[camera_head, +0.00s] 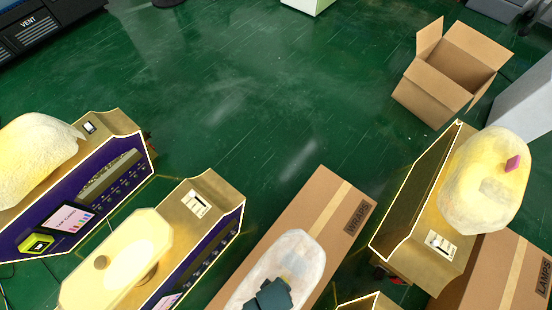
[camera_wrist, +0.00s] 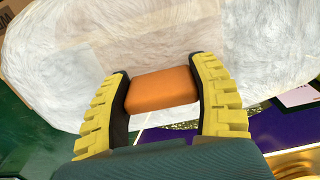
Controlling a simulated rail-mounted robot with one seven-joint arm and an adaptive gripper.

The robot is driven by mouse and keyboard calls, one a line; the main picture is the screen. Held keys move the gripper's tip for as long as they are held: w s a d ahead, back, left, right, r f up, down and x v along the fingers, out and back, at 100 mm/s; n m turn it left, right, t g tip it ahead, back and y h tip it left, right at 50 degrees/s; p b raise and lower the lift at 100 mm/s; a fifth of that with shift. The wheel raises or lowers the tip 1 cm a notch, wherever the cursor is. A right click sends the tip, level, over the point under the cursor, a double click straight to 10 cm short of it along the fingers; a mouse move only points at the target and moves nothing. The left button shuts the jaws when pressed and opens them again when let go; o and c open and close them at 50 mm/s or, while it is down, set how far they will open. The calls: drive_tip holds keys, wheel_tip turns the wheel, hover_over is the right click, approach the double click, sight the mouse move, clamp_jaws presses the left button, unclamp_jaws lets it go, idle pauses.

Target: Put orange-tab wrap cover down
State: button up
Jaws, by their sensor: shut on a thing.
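The wrap cover is a whitish, translucent, rounded shell with an orange tab (camera_wrist: 160,91). In the wrist view the cover (camera_wrist: 190,35) fills the upper part. My gripper (camera_wrist: 162,82) has yellow ribbed fingers, one on each side of the orange tab, shut on it. In the head view the cover (camera_head: 300,252) appears at bottom centre, over the brown box marked WRAPS (camera_head: 325,195). I cannot tell whether it touches the box. My dark gripper body (camera_head: 270,296) hides its near end and the tab.
Machines with purple fronts (camera_head: 215,235) stand at left; one carries a pale cover (camera_head: 35,155), another a cream octagonal lid (camera_head: 120,262). At right a machine bears a pink-tab cover (camera_head: 485,185), beside a LAMPS box (camera_head: 515,270). An open carton (camera_head: 440,90) sits on clear green floor.

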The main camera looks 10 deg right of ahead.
wheel_tip(320, 180, down, 10)
drive_tip(key=b, duration=0.5)
drive_tip(key=shift+b, duration=0.4)
drive_tip(key=shift+f, duration=0.2)
drive_tip(key=o, duration=1.2)
drive_tip(key=shift+r, duration=0.1)
drive_tip(key=shift+o, duration=0.2)
